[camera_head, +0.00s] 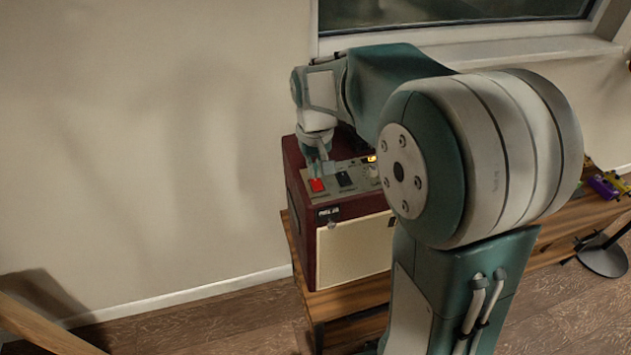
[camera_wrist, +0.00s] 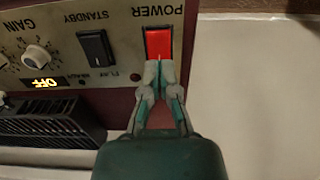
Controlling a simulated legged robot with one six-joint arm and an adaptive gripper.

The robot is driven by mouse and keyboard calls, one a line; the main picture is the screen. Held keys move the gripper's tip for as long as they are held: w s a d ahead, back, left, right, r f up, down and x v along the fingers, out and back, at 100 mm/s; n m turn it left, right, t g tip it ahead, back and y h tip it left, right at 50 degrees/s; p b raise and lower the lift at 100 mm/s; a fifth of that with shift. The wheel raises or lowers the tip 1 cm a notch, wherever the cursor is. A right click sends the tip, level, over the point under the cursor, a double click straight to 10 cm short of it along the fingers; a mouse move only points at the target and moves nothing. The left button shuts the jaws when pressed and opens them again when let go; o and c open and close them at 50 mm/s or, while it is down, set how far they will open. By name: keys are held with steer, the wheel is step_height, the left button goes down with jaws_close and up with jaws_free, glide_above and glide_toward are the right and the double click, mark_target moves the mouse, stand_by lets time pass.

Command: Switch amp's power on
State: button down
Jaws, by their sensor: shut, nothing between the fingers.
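The amp (camera_head: 307,215) is a dark red box with a cream front, standing on a wooden bench. Its top panel carries a red power switch (camera_head: 317,185), which also shows in the wrist view (camera_wrist: 159,41) under the upside-down label POWER. A small display (camera_wrist: 43,83) on the panel reads OFF in yellow. My gripper (camera_wrist: 159,67) is shut and empty, with its fingertips at the lower edge of the red switch. I cannot tell whether they touch it. In the head view my gripper (camera_head: 316,171) is above the panel, just behind the switch.
A black standby switch (camera_wrist: 97,48) and a gain knob (camera_wrist: 36,56) sit beside the red switch. A black vented block (camera_wrist: 50,122) lies near the panel. The wooden bench (camera_head: 345,297) extends right, with a purple item (camera_head: 603,187) on it. A wall is close behind.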

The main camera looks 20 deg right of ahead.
mark_target(315, 180)
steer(key=shift+f, duration=0.55)
stand_by(0.4)
steer(key=shift+r, duration=3.55)
steer(key=shift+s, duration=0.15)
steer(key=s+r+t, duration=0.1)
steer(key=s+t, duration=0.4)
steer(key=s, duration=1.5)
steer(key=shift+s+r+t, duration=0.15)
steer(key=shift+s+t, duration=0.15)
steer(key=shift+s, duration=0.05)
